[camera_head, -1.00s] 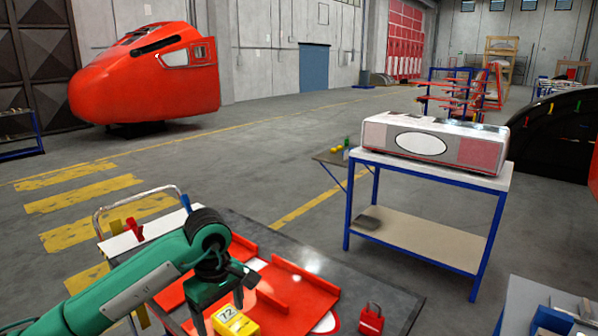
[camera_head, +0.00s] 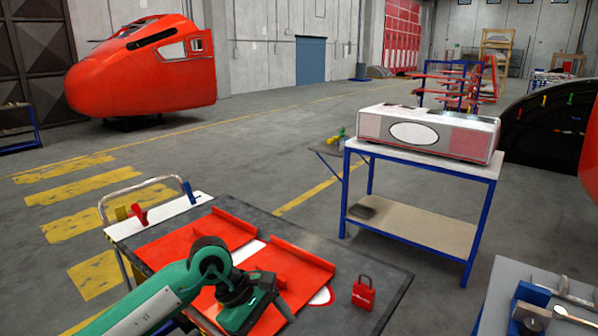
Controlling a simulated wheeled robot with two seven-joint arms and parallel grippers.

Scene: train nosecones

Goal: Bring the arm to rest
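My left arm, green with black joints, comes in from the lower left. My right gripper is not in view.
A blue-framed table (camera_head: 371,190) carries a white and pink box (camera_head: 428,134). A grey bench (camera_head: 510,275) with tools is at lower right. Red and blue clamps (camera_head: 139,214) sit at the worktable's left. A red train nosecone (camera_head: 140,75) stands far left. Open floor lies between.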

